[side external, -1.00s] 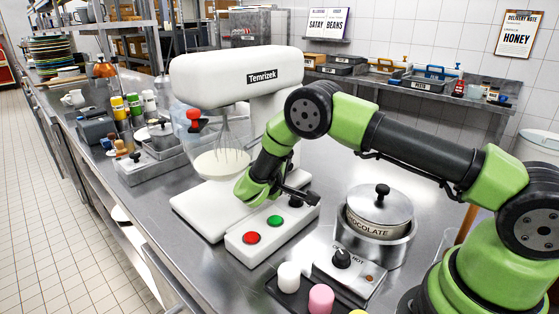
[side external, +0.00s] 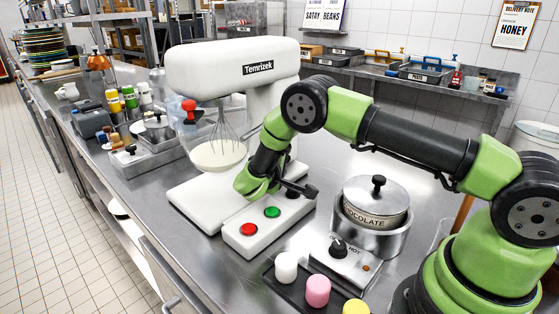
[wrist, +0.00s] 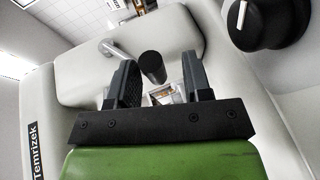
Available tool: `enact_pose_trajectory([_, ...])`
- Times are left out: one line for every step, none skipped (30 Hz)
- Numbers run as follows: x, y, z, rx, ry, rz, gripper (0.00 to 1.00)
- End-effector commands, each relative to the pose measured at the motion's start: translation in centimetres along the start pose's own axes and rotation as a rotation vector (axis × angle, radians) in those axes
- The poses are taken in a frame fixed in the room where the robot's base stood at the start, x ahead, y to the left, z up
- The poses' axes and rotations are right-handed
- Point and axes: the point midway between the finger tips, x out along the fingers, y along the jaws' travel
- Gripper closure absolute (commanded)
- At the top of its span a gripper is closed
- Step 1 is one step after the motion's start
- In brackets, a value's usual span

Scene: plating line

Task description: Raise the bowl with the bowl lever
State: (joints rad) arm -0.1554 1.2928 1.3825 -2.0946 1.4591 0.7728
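The white Temrizek mixer (side external: 235,72) stands on the counter. Its clear bowl (side external: 218,162), with pale cream inside, sits under the wire whisk. My gripper (side external: 283,188) is low at the mixer's right side, behind the control box. In the wrist view my gripper (wrist: 158,66) is open. A lever, a metal rod ending in a black cylindrical knob (wrist: 152,68), shows on the mixer's side, with the knob in the gap between the two fingers. I cannot tell whether either finger touches it. The lever is not clear in the side view.
The control box has a red button (side external: 249,229) and a green button (side external: 272,212). A black dial (wrist: 268,22) is close by in the wrist view. A chocolate pot (side external: 375,205) stands right of the mixer, and colored caps (side external: 318,290) in front.

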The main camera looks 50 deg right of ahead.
Motion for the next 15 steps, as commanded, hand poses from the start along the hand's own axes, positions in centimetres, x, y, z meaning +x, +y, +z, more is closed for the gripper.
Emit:
enact_pose_trajectory([0.0,0.0,-0.1,0.001,0.001,0.001,0.55])
enact_pose_trajectory([-0.1,0.1,-0.1,0.001,0.002,0.001,0.55])
enact_pose_trajectory([-0.1,0.1,-0.1,0.001,0.002,0.001,0.55])
enact_pose_trajectory([-0.2,0.1,-0.1,0.001,0.003,0.001,0.55])
enact_pose_trajectory([-0.4,0.1,-0.1,0.001,0.004,0.001,0.55])
enact_pose_trajectory([-0.8,0.1,-0.2,0.001,0.005,0.001,0.55])
enact_pose_trajectory([-1.2,0.1,-0.2,0.001,0.006,0.001,0.55])
enact_pose_trajectory([-1.6,0.1,-0.2,0.001,0.006,0.001,0.55])
enact_pose_trajectory([-2.3,0.1,-0.2,0.001,0.008,0.002,0.55])
enact_pose_trajectory([-2.9,0.1,-0.2,0.0,0.007,0.001,0.55])
enact_pose_trajectory([-3.5,0.1,-0.2,0.0,0.008,0.001,0.55])
enact_pose_trajectory([-4.4,0.1,-0.2,0.001,0.008,0.001,0.55])
enact_pose_trajectory([-5.0,0.1,-0.2,0.0,0.007,0.001,0.55])
enact_pose_trajectory([-5.6,0.1,-0.2,0.0,0.008,0.001,0.55])
enact_pose_trajectory([-6.4,0.1,-0.2,0.001,0.007,0.001,0.55])
